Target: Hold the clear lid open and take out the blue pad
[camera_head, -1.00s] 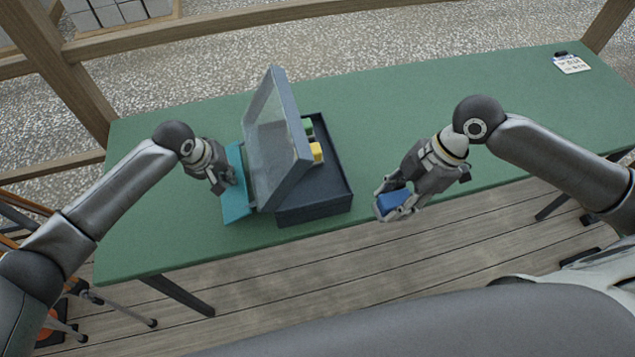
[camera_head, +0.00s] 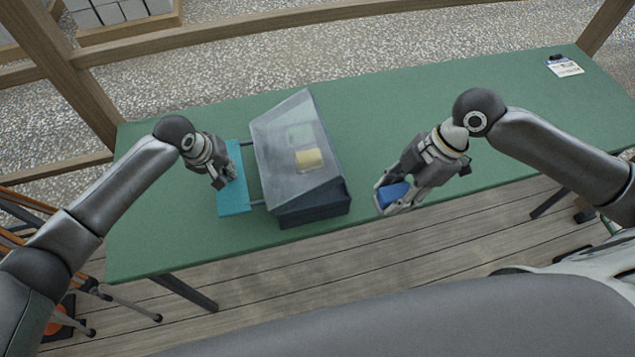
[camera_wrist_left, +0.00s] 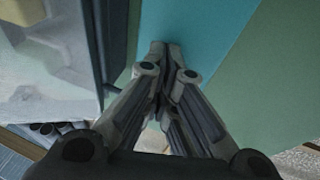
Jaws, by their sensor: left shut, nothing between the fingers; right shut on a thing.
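The dark box (camera_head: 315,213) stands on the table with its clear lid (camera_head: 283,150) down over it at a slant; I cannot tell whether it is fully closed. A teal plate (camera_head: 234,200) joins the lid's left side by thin rods. My left gripper (camera_head: 224,182) is shut and empty at the teal plate; the left wrist view shows its closed fingertips (camera_wrist_left: 167,50) over the plate (camera_wrist_left: 195,35). My right gripper (camera_head: 385,203) is shut on the blue pad (camera_head: 394,193), to the right of the box near the table's front edge.
A yellow block (camera_head: 309,158) and a green block (camera_head: 300,134) show through the lid inside the box. A tag with a dark clip (camera_head: 565,67) lies at the green table's (camera_head: 430,95) far right corner. The table behind the right gripper is clear.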

